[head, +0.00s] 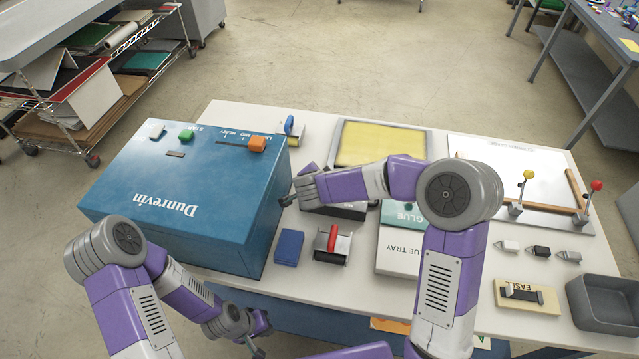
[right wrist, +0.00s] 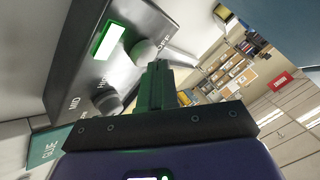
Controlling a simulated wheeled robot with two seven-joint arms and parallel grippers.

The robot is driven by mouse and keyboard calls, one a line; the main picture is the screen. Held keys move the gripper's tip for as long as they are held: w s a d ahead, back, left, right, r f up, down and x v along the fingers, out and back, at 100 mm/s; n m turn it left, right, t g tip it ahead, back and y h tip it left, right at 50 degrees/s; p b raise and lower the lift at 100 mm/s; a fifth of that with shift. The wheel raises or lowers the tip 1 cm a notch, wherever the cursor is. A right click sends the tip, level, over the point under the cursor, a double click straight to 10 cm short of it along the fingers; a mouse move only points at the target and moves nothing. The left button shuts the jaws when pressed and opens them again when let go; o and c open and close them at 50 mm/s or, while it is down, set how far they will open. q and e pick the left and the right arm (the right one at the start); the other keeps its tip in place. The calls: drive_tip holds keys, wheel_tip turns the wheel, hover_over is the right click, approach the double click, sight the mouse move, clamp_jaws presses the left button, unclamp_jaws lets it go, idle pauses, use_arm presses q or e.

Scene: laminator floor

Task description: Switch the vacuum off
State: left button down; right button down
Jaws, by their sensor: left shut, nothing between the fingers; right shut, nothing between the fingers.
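A dark control box (head: 345,212) lies on the table, mostly hidden under my right arm. In the right wrist view its dark panel (right wrist: 65,75) carries a green-edged lit rectangle (right wrist: 109,40), a pale round knob (right wrist: 143,50) and a dark knob (right wrist: 107,100) with lettering such as MID. I cannot tell which of these is the vacuum's switch. My right gripper (head: 287,201) is shut and empty; its fingers (right wrist: 157,78) appear beside the pale knob, contact unclear. My left gripper (head: 258,350) is shut and empty, low in front of the table.
A blue Dunrevin machine (head: 180,200) stands left of my right gripper. A yellow-surfaced tray (head: 380,144) is behind; a grey bin (head: 606,303) stands right.

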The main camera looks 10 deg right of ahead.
drive_tip(key=shift+f, duration=0.55)
idle(0.5)
drive_tip(key=shift+r+p, duration=0.95)
drive_tip(key=shift+p, duration=0.05)
wheel_tip(320, 180, up, 5)
drive_tip(key=p, duration=0.5)
drive_tip(key=shift+r+p, duration=0.1)
drive_tip(key=shift+p, duration=0.3)
